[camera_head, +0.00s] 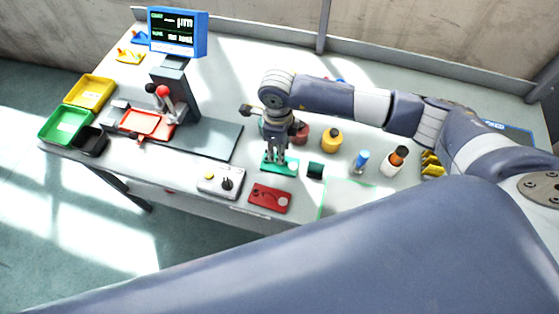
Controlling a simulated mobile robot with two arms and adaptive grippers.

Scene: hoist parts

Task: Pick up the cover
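My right gripper (276,158) comes in from the right and points straight down over a flat green part (291,168) near the table's front edge. Its fingertips are at or just above this part; whether they touch it or grip it is too small to tell. I cannot tell for sure which piece is the cover. A red rectangular plate (270,198) with a round mark lies flat in front of the gripper. My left gripper is not in view.
A grey box with a black knob (221,181) lies left of the red plate. A dark green block (315,170), a yellow pot (331,139) and bottles (395,161) stand to the right. A press stand (176,95), bins (66,124) and a screen (177,32) are at left.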

